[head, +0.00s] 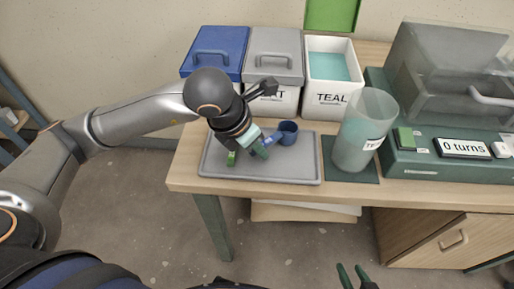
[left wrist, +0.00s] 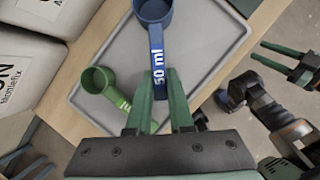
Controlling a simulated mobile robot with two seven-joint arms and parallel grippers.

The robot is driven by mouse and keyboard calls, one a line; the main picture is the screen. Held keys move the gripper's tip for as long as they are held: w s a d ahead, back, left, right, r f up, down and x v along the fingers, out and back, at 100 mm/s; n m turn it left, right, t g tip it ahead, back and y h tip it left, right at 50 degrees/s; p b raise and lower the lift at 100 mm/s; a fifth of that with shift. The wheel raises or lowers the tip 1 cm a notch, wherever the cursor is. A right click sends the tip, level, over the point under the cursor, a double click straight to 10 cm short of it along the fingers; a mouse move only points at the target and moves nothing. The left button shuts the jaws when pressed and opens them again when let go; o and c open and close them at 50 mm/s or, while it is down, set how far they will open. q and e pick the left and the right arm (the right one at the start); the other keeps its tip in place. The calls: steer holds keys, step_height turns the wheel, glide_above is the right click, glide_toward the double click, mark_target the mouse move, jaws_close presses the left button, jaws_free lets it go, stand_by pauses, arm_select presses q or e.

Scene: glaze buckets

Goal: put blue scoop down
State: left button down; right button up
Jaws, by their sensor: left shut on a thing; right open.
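The blue scoop (head: 288,133) has a round cup and a handle marked "50 ml", which shows in the left wrist view (left wrist: 156,45). My left gripper (head: 264,147) is shut on its handle, over the grey tray (head: 292,168). I cannot tell whether the scoop touches the tray. A green scoop (left wrist: 100,82) lies on the tray to the left of the blue one; in the head view the left gripper largely hides it. My right gripper (head: 352,274) is open and empty, low in front of the table.
A clear container (head: 362,135) stands on a green mat right of the tray. Behind are a blue-lidded bin (head: 215,50), a grey-lidded bin (head: 273,55) and an open TEAL bin (head: 332,98). A green machine (head: 440,165) reading "0 turns" stands at right. The tray's front right is bare.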

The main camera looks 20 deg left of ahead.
arm_select(q)
steer(key=shift+f, duration=0.3)
steer(key=c, duration=0.8)
jaws_free()
arm_select(e)
steer(key=shift+s+f, duration=0.1)
arm_select(q)
steer(key=shift+p+v, duration=1.05)
steer(key=shift+v, duration=5)
arm_select(e)
steer(key=shift+a+r, duration=0.2)
steer(key=shift+r, duration=0.55)
arm_select(q)
steer(key=shift+d, duration=0.1)
